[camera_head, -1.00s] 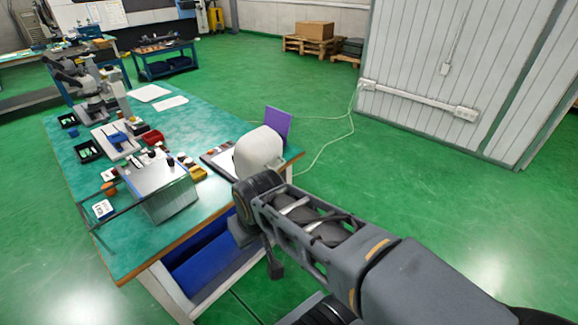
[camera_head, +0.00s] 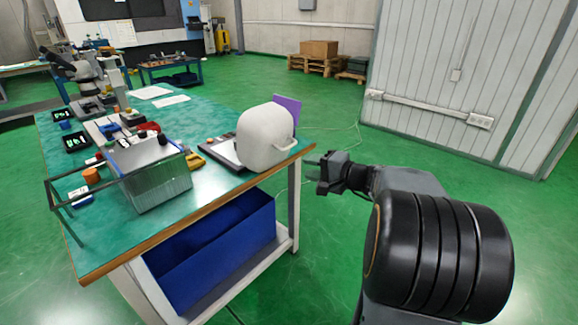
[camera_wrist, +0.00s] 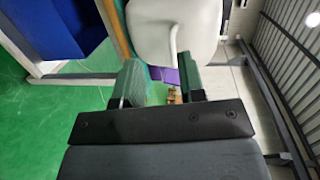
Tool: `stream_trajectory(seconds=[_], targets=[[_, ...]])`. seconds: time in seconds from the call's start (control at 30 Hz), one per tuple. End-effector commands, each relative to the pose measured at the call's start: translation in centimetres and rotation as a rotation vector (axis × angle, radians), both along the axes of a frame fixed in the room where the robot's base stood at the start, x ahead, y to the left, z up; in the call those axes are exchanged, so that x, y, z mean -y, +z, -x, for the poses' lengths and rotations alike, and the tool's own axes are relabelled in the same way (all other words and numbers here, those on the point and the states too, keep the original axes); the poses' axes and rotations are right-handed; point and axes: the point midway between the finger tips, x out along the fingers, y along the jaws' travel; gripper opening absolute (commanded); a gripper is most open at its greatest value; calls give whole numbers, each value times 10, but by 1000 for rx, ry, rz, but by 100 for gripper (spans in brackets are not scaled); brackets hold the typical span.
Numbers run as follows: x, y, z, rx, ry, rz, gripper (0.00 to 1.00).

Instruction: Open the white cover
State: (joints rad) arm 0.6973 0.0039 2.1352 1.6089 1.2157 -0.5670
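The white cover (camera_head: 265,138) is a rounded box shape with a small handle (camera_head: 286,146) on its right side. It stands upright and closed down at the near right end of the green workbench top. My gripper (camera_head: 313,172) is to the right of the cover, just past the bench corner, apart from the handle. In the wrist view the cover (camera_wrist: 195,28) is ahead at the top, its handle (camera_wrist: 173,42) hanging toward the gap. My gripper (camera_wrist: 160,74) has its two fingers spread with nothing held between them.
A purple panel (camera_head: 290,106) stands behind the cover. A blue bin (camera_head: 215,250) is on the shelf below. Green floor is open to the right.

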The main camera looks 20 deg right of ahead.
Motion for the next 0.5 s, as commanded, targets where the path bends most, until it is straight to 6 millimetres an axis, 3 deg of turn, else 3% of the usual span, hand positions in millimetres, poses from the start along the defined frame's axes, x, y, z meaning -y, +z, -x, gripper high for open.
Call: stream_trajectory(seconds=[0.03,0.1,0.2,0.5], targets=[[16,-9,-3,33,-43,-26,37],[30,-7,-6,73,-82,-51,37],[40,-6,-11,105,-114,-70,37],[22,-5,-56,116,-121,-77,37]])
